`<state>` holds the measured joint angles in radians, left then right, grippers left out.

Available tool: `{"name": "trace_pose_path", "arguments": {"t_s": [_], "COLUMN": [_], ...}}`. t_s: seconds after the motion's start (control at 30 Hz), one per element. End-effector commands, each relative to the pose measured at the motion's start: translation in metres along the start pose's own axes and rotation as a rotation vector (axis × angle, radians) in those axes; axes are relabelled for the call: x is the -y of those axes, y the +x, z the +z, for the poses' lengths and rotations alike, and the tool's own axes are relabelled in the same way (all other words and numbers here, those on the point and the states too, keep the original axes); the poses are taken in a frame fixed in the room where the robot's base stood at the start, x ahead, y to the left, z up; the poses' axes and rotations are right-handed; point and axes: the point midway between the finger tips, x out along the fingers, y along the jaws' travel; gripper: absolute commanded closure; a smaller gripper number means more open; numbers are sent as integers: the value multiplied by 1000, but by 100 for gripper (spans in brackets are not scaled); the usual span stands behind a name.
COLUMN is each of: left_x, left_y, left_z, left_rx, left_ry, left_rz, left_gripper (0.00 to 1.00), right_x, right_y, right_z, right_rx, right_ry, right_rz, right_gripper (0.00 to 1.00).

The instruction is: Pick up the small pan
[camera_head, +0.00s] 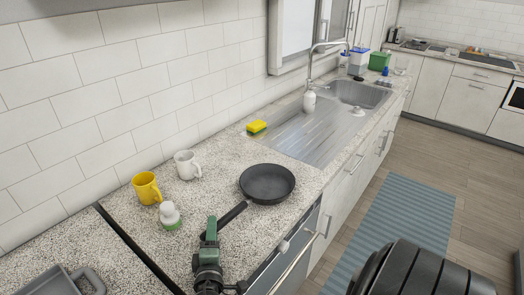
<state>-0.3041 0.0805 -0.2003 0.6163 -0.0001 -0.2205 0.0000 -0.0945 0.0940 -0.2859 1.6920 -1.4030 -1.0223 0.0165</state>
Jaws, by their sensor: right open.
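A small dark frying pan (267,181) lies flat on the speckled counter, near its front edge. Its black handle points down and to the left. My right gripper (210,232), dark with green parts, is open at the handle's near end, by the bottom of the view. The handle's tip is close to or behind the gripper, and I cannot tell whether they touch. The pan's bowl is empty and clear of the gripper. My left gripper is not in view.
A yellow mug (146,188), a white mug (187,165) and a small white-and-green bottle (169,215) stand left of the pan. A yellow sponge (256,127) lies behind it. The steel sink (357,94) is farther back. A grey dish (50,284) is at bottom left.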

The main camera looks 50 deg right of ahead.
Motion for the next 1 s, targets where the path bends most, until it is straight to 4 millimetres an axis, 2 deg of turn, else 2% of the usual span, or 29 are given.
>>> {"name": "trace_pose_path", "arguments": {"t_s": [0.23, 0.27, 0.4, 0.43, 1.0], "left_x": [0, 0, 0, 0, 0], "left_y": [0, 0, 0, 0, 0], "left_z": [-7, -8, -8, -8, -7], "left_rx": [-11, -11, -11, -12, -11], "left_ry": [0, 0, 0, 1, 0], "left_rz": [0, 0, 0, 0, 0], "left_gripper": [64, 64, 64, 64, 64], "right_x": [1, 1, 1, 1, 1], "right_y": [3, 3, 2, 2, 2], "right_z": [0, 0, 0, 0, 0], "right_rx": [0, 0, 0, 0, 0], "right_ry": [1, 1, 1, 1, 0], "right_rz": [0, 0, 0, 0, -1], "right_gripper": [50, 56, 95, 100, 100]}}
